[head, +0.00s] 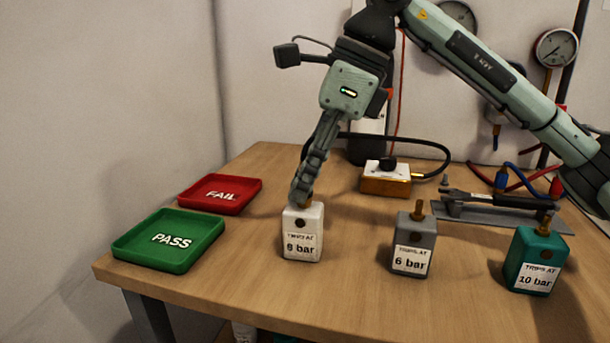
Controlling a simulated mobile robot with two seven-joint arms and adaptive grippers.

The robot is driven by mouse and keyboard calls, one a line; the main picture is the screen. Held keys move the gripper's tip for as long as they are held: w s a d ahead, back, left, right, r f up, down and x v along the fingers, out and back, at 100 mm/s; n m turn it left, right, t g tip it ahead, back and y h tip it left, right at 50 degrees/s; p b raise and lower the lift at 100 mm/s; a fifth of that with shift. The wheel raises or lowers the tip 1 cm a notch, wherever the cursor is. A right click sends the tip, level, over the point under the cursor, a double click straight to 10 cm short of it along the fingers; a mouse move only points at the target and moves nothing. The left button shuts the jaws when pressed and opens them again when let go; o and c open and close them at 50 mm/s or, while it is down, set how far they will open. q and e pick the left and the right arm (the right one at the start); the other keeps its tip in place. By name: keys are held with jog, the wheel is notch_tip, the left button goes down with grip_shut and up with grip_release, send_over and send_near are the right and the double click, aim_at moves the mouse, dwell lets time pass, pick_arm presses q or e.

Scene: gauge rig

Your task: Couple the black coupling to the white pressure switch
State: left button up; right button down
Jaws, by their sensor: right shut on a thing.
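The white pressure switch (302,236) stands upright near the front of the table, labelled "TRIPS AT 8 bar". My right gripper (300,192) points down directly over its top, where a little brass shows. It is shut, and a black hose (428,144) runs in behind its fingers, so it appears to hold the black coupling at the hose end. The fingers hide the coupling, and I cannot tell whether it is seated on the switch's fitting. My left gripper is not in view.
A grey 6 bar switch (411,246) and a teal 10 bar switch (536,262) stand to the right. A green PASS tray (140,262) and a red FAIL tray (190,206) lie left. An orange-and-white box (385,185) stands behind. A grey tool rack (480,215) is back right.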

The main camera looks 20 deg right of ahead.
dwell(0.7)
jog(key=c, duration=1)
grip_release()
jog(key=shift+r, duration=0.1)
